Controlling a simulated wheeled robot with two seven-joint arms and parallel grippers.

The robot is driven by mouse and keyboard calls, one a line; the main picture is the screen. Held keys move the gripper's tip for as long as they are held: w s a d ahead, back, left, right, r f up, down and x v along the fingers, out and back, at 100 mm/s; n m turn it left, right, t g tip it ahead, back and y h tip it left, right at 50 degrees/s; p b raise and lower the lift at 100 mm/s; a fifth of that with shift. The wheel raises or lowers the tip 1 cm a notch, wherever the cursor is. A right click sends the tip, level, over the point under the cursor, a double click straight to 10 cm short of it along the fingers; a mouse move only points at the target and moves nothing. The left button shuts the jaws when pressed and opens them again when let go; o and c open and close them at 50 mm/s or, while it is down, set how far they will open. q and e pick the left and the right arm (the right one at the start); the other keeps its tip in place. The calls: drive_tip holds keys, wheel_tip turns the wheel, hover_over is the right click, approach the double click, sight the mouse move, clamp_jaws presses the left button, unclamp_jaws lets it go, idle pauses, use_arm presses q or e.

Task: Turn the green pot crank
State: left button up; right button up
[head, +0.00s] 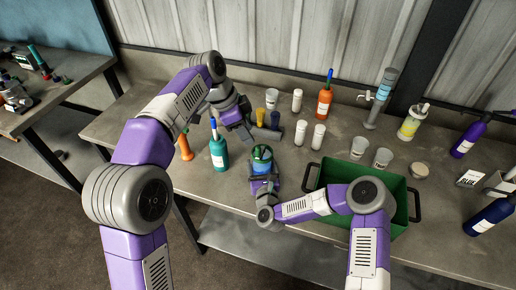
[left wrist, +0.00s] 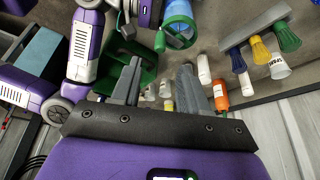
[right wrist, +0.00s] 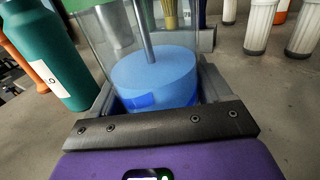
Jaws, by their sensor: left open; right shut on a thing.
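The green pot (head: 262,161) stands near the front edge of the table. It has clear walls, blue contents, a central rod and a green top; the crank on top is too small to make out clearly in the head view. The pot also shows at the top of the left wrist view (left wrist: 181,28), with green parts at its rim. My right gripper (head: 263,182) is shut around the pot's lower body, whose blue contents fill the right wrist view (right wrist: 155,80). My left gripper (head: 246,128) is open and empty, behind and left of the pot, apart from it.
A teal bottle (head: 218,152) stands close left of the pot, with an orange item (head: 185,147) beyond it. A green crate (head: 401,216) lies to the right. White cylinders (head: 301,132) and an orange bottle (head: 324,102) stand behind. A grey rack with brushes is near my left gripper.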

sight(257, 148)
use_arm(q)
drive_tip(key=x, duration=0.9)
clamp_jaws()
